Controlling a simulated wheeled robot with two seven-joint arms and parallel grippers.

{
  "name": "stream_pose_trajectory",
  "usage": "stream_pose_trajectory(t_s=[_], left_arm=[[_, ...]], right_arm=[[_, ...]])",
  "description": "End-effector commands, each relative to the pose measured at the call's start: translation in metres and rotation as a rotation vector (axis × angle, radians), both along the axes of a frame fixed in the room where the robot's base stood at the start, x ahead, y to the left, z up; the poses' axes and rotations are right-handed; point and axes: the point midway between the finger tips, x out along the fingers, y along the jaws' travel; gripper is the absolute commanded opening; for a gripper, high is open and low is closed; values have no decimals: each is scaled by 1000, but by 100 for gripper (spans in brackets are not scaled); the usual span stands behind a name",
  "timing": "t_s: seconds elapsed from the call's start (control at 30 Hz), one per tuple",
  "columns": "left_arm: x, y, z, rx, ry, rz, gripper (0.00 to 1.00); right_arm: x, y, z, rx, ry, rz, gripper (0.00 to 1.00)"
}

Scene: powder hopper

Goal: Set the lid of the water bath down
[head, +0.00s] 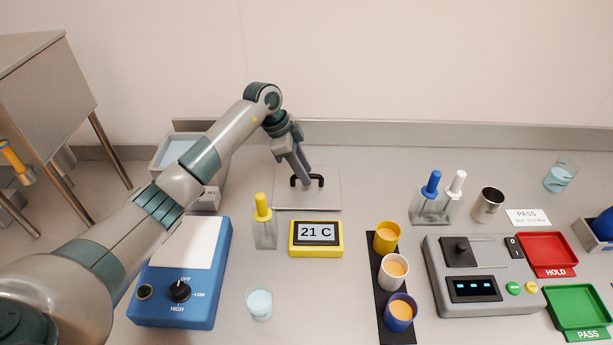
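The lid (325,200) is a flat grey square plate with a black loop handle (319,181). It lies level to the right of the water bath, at the table or very close above it; I cannot tell if it touches. My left gripper (305,182) reaches down to the middle of the handle. Its near finger covers part of the handle, so I cannot see whether the fingers are closed on it. The water bath (172,150) is a grey box with an open top, partly hidden behind my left arm. My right gripper is out of view.
A yellow-capped bottle (264,228) and a yellow display reading 21 C (316,238) stand just in front of the lid. A blue hotplate-like unit (190,262), a glass (259,304) and several cups (387,237) are nearer.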

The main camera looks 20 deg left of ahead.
Motion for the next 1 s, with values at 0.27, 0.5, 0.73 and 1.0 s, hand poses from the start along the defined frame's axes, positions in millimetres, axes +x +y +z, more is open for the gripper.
stream_pose_trajectory(t_s=[0.27,0.5,0.73,1.0], left_arm=[[-5,19,44,1,-4,0,31],[-9,31,77,1,-3,0,31],[-11,35,88,0,-1,0,31],[-11,35,89,0,-1,0,31]], right_arm=[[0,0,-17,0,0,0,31],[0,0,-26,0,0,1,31],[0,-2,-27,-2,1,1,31],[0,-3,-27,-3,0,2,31]])
